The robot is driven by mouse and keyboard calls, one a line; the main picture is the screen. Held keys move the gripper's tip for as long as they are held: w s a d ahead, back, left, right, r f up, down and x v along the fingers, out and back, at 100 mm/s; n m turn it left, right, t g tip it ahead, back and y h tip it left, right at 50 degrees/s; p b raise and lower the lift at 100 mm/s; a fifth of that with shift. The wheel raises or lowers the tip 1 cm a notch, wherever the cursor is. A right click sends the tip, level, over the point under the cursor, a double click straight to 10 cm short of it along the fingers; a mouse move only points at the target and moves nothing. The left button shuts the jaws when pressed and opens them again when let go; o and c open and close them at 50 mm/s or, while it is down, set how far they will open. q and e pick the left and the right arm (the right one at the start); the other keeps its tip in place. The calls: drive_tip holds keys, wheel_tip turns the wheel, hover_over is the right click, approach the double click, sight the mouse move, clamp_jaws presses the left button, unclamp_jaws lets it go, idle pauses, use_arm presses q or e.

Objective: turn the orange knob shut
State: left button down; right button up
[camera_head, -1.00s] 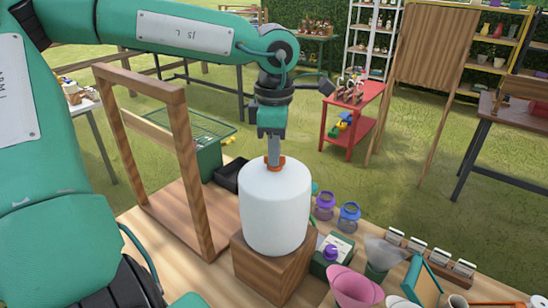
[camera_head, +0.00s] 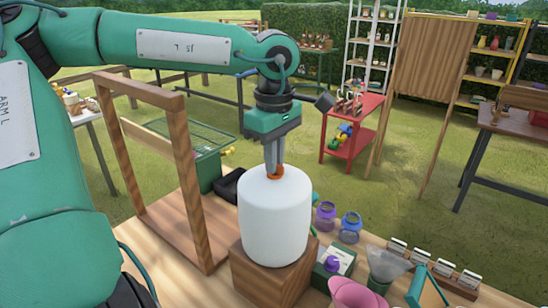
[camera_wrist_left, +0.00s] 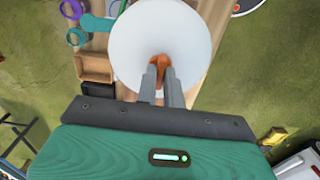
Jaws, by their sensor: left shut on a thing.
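The orange knob (camera_head: 275,172) sits on top of a white rounded tank (camera_head: 274,215), which stands on a wooden block (camera_head: 262,277). My left gripper (camera_head: 273,172) points straight down from above and is shut on the knob. In the left wrist view the two grey fingertips (camera_wrist_left: 160,76) close on the knob (camera_wrist_left: 161,62) near the middle of the white tank top (camera_wrist_left: 140,35). The fingers hide part of the knob. My right gripper is not in view.
A wooden frame (camera_head: 190,180) stands left of the tank. Purple and blue-lidded jars (camera_head: 350,222), a green box (camera_head: 325,268), a funnel (camera_head: 388,262) and a pink pot (camera_head: 352,293) crowd the table to the right. Lawn lies beyond the table.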

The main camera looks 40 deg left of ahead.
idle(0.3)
use_arm(q)
drive_tip(key=c, duration=1.5)
unclamp_jaws()
drive_tip(key=shift+d, duration=0.1)
drive_tip(key=shift+r, duration=0.15)
wheel_tip(320, 180, up, 14)
drive_tip(key=shift+f+b, duration=0.25)
drive_tip(key=shift+b, duration=0.15)
